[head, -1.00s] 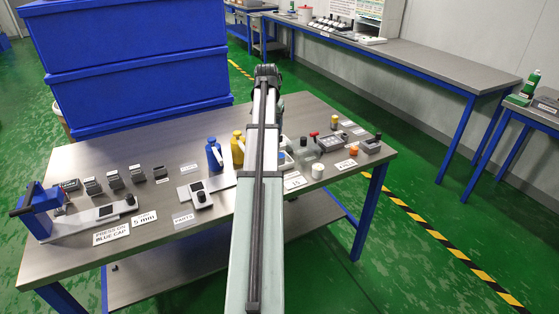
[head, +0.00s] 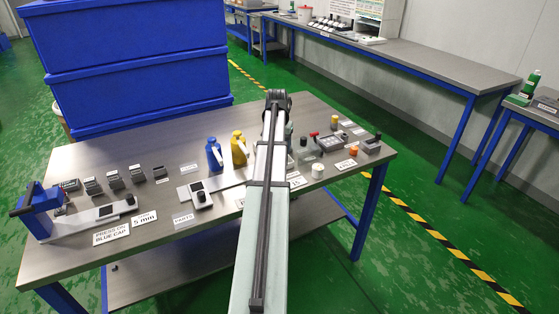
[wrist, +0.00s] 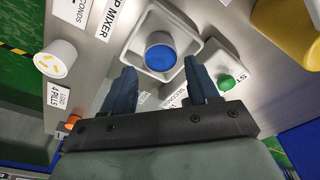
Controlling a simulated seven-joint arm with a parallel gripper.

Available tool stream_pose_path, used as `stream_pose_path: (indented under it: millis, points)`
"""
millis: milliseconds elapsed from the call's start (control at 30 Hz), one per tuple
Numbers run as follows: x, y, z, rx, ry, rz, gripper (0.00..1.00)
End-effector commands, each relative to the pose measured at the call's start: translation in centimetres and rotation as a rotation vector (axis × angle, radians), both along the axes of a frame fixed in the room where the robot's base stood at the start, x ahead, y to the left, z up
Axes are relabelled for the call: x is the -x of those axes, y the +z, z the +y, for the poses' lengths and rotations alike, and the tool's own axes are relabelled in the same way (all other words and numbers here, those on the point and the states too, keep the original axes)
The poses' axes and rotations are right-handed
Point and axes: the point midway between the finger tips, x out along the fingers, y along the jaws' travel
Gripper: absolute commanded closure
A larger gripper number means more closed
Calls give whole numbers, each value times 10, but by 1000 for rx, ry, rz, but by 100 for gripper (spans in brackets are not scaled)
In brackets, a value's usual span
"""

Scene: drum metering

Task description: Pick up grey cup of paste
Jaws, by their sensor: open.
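A round cup (wrist: 161,52) with a grey rim and a blue top surface sits in the square recess of a pale cup mixer (wrist: 140,37), in the wrist view. I take it to be the grey cup of paste. My gripper (wrist: 160,68) is open, with its two dark fingers apart. The fingertips appear on the near side of the cup, one to each side in the picture; whether they are level with it I cannot tell. Nothing is between the fingers. In the head view my arm hides the gripper, the cup and the mixer.
A green button (wrist: 227,82) on a pale base stands right of the mixer. A white round container (wrist: 62,58) is at left. A yellow bottle (head: 239,149) and a blue bottle (head: 214,154) stand left of my arm. Large blue crates (head: 130,55) are behind the table.

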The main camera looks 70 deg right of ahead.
Motion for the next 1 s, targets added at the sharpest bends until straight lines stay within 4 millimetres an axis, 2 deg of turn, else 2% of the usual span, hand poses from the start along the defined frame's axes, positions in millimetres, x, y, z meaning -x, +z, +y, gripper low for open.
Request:
stream_pose_path:
  millis: [167, 500, 767, 1000]
  points:
    - [0, -11, -1, -1, 0, 0, 41]
    - [-1, -49, -5, -1, 0, 0, 41]
    - [-1, -51, -5, 0, 0, 0, 41]
    - [-1, -51, -5, 0, 0, 0, 64]
